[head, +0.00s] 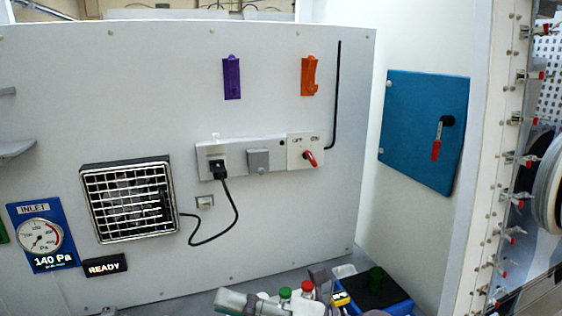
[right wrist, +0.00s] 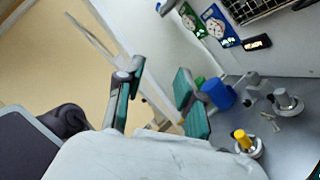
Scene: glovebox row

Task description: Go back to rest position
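My right gripper (right wrist: 158,98) shows in the right wrist view with its two teal-padded fingers spread wide apart. Nothing is seen between them. In the head view, grey parts at the bottom edge may belong to the right gripper, but they are cut off and mixed with objects there. My left gripper is in neither view.
The back wall holds a switch (head: 308,157), a socket strip (head: 240,157) with a plugged cable, a vent (head: 129,200) and a pressure gauge (head: 41,237). Capped bottles (head: 285,293) and a blue bin (head: 398,305) crowd the bottom. A blue cup (right wrist: 219,93) stands beyond the right gripper.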

